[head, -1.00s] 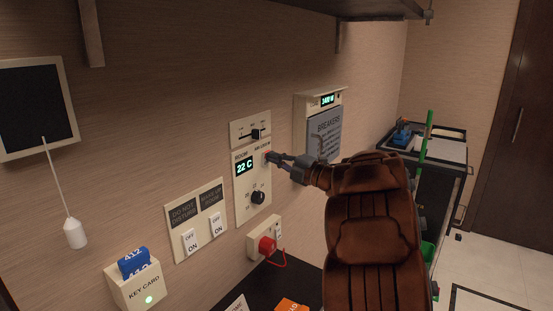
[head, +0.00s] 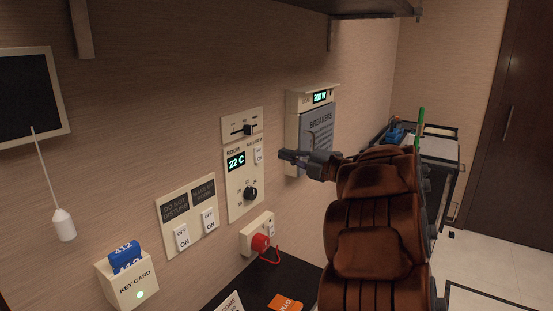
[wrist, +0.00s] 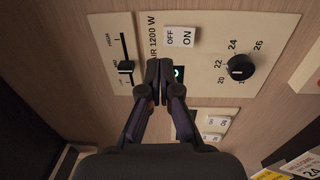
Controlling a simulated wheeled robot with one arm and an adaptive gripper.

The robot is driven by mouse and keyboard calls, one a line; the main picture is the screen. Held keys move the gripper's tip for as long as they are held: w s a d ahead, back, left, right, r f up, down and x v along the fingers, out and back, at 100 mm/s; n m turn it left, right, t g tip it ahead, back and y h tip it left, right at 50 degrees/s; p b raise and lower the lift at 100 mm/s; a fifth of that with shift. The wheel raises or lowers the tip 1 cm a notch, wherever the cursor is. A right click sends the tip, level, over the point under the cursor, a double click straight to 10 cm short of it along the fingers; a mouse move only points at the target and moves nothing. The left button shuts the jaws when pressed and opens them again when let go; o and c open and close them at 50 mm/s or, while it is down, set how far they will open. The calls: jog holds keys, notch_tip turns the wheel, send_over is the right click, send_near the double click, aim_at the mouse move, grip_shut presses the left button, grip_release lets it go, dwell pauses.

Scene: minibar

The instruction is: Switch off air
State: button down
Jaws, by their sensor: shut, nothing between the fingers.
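The air switch (head: 258,156) is a small white rocker on the wall panel (head: 243,197), right of the room display (head: 236,162), which reads 22 C. In the wrist view the switch (wrist: 181,37) shows OFF and ON halves, next to the label "AIR 1200 W". No red shows on it. My gripper (head: 283,155) is shut and empty, just right of the switch in the head view and apart from it. In the wrist view its closed fingertips (wrist: 159,64) lie below the switch and cover part of the panel and display.
A slider (head: 248,130) is above the display and a round knob (head: 250,193) below. The breaker box (head: 318,130) on the right reads about 200 W. Other switches (head: 196,225), a key card holder (head: 128,280) and a red plug (head: 260,243) are nearby. A shelf overhangs above.

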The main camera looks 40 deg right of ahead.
jog(key=b+v, duration=0.1)
jog(key=v, duration=0.5)
jog(key=shift+s+d+r, duration=0.2)
jog(key=shift+r, duration=0.35)
